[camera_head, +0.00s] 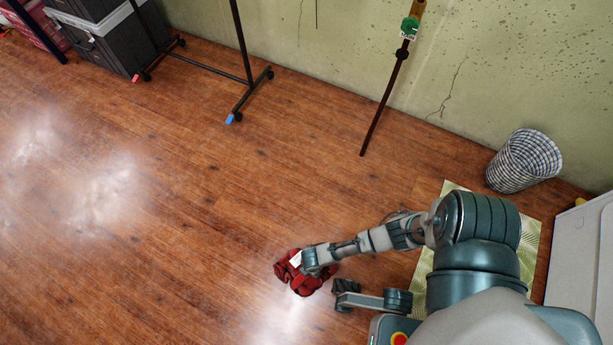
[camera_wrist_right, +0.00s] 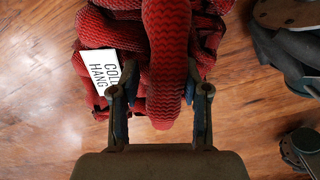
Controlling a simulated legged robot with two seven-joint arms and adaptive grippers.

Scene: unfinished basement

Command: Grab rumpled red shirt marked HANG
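The rumpled red shirt (camera_head: 299,284) lies in a small heap on the wooden floor, at lower centre in the head view. In the right wrist view the shirt (camera_wrist_right: 167,40) fills the top centre, with a thick fold hanging between the fingers. My right gripper (camera_head: 308,262) is right at the shirt. In the wrist view its fingers (camera_wrist_right: 160,85) are spread apart on either side of the fold; firm contact is not visible. My left gripper is in neither view.
A black rack (camera_head: 247,84) with a blue-marked foot stands by the wall, near dark bins (camera_head: 112,42). A brown pole (camera_head: 385,102) leans on the wall. A checked basket (camera_head: 524,160) and a white cabinet (camera_head: 580,255) are at right. Floor left of the shirt is clear.

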